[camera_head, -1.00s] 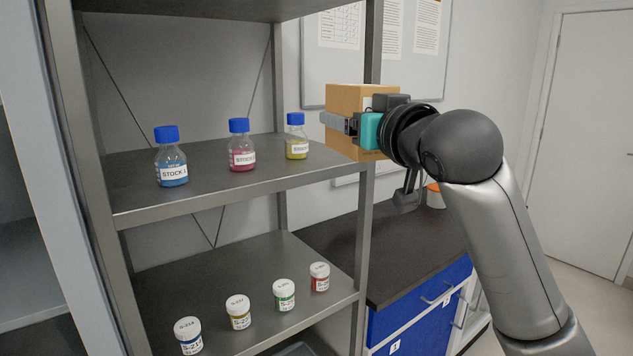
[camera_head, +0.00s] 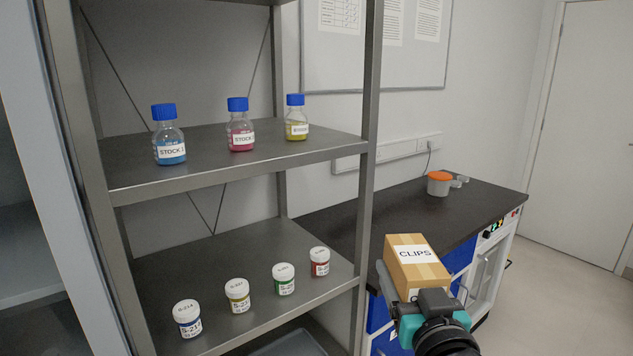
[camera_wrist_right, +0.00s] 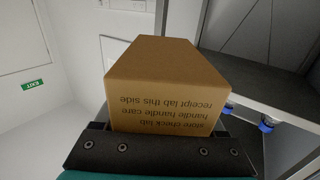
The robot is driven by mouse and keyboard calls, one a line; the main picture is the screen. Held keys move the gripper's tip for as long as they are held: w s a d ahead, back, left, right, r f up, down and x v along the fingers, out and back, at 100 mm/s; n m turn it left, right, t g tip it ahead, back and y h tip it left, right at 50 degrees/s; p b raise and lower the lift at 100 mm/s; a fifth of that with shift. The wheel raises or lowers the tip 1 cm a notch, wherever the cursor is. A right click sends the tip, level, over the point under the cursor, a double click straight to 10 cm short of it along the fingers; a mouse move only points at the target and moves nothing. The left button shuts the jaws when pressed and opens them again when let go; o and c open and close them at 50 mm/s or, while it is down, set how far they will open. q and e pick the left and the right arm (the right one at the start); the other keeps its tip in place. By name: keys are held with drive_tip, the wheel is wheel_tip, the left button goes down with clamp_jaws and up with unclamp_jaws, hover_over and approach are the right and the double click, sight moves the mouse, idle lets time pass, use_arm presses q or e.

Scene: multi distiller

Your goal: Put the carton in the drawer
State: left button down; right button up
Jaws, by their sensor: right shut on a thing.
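The carton (camera_head: 417,264) is a small brown box with a white label reading CLIPS. My right gripper (camera_head: 418,298) is shut on it and holds it in front of the blue drawer unit, at the lower right of the head view. In the right wrist view the carton (camera_wrist_right: 165,85) fills the middle, with printed text upside down on its near face. Blue drawer fronts (camera_head: 462,256) show under the dark counter, partly hidden behind the carton and gripper. I cannot tell from this view whether a drawer is open. My left gripper is not in view.
A metal shelf rack (camera_head: 240,170) stands at the left with three blue-capped bottles above and several white-lidded jars below. Its right post (camera_head: 367,130) is near the carton. A tub with an orange lid (camera_head: 439,183) stands on the dark counter (camera_head: 400,208). Floor at right is clear.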

drive_tip(key=s+f, duration=0.4)
drive_tip(key=s, duration=0.3)
drive_tip(key=s+d+f+h, duration=0.1)
drive_tip(key=s+f, duration=0.4)
drive_tip(key=s, duration=0.2)
drive_tip(key=shift+d+m+b, duration=0.3)
drive_tip(key=shift+b, duration=0.1)
drive_tip(key=shift+d, duration=0.2)
